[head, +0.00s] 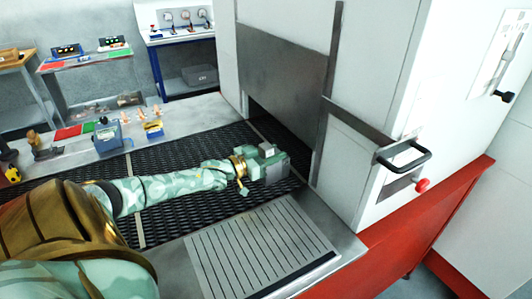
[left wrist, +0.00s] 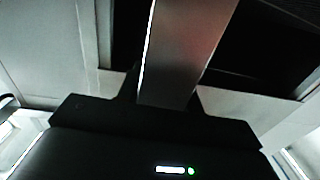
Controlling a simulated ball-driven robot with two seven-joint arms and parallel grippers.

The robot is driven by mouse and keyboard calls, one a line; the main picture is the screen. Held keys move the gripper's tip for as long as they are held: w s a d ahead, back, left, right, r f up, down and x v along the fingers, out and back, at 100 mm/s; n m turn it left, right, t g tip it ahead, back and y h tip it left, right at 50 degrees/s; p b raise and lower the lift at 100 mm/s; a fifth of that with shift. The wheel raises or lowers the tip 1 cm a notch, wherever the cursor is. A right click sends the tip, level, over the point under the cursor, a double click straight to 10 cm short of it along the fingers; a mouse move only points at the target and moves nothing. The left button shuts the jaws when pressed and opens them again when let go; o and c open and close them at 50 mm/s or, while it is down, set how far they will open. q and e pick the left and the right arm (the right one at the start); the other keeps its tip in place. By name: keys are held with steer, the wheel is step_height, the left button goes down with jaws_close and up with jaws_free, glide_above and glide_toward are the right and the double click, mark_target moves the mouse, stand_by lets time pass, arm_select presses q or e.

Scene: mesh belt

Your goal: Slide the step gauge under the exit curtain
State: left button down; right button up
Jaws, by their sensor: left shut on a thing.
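My left gripper (head: 264,164) is over the dark mesh belt (head: 180,150), in front of the machine's low opening. In the left wrist view it is shut on a flat grey metal bar, which I take to be the step gauge (left wrist: 185,50). The bar points away from the jaws, across a dark gap. In the head view the gauge is hard to tell from the gripper. The exit curtain appears as a grey panel (head: 284,68) hanging above the dark opening. I cannot tell whether the bar's far end is under it. My right gripper is not in view.
A slotted metal plate (head: 262,248) lies in front of the belt. The white machine housing (head: 375,90) with a black handle (head: 404,157) and red knob (head: 422,185) stands to the right. A blue-grey device (head: 108,137) and small items are on the far ledge.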

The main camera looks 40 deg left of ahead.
arm_select(q)
steer(key=shift+b+x, duration=1.55)
steer(key=shift+x, duration=0.65)
steer(key=shift+f, duration=0.1)
steer(key=c, duration=0.8)
jaws_free()
steer(key=shift+c, duration=0.2)
steer(key=shift+s+d, duration=0.1)
steer(key=shift+s+f, duration=0.15)
steer(key=p+v, duration=0.5)
steer(key=v, duration=1.1)
